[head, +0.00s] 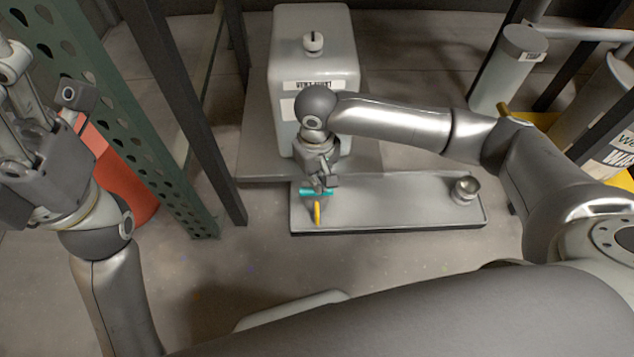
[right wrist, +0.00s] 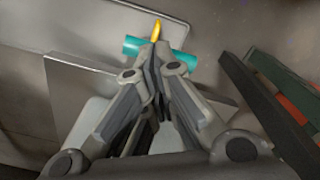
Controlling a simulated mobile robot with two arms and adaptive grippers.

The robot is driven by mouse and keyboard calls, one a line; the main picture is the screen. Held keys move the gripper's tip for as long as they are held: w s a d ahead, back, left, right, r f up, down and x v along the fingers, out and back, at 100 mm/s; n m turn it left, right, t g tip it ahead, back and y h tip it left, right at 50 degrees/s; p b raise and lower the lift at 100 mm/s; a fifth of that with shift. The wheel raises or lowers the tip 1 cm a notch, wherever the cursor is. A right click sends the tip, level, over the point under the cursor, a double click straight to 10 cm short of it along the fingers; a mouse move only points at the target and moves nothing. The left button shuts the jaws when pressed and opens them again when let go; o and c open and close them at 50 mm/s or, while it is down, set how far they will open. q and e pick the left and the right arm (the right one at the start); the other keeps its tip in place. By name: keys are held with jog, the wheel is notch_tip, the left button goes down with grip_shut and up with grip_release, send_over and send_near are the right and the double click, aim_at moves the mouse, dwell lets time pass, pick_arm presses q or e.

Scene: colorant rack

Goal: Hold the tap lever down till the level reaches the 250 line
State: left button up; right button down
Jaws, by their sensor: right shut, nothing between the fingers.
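A grey dispenser tank (head: 300,55) stands at the back centre. At its front foot, above a long tray (head: 400,200), are a teal bar (head: 303,191) and a yellow lever-like piece (head: 317,214). My right gripper (head: 321,188) is shut and empty, pointing down at the teal bar. In the right wrist view its fingertips (right wrist: 155,46) overlap the teal bar (right wrist: 182,62), just below the yellow piece (right wrist: 157,28); I cannot tell if they touch. A small metal cup (head: 466,187) sits at the tray's right end. No 250 line or liquid level is visible. My left gripper (head: 42,82) is open and empty at far left.
A green perforated post (head: 150,140) and a dark post (head: 205,130) stand left of the tank, with a red-orange container (head: 125,190) behind. Grey cylinders (head: 508,70) stand at the back right.

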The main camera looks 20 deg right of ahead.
jog(key=shift+f, duration=0.15)
jog(key=shift+f+b, duration=0.4)
jog(key=shift+f, duration=2.3)
dwell(5.2)
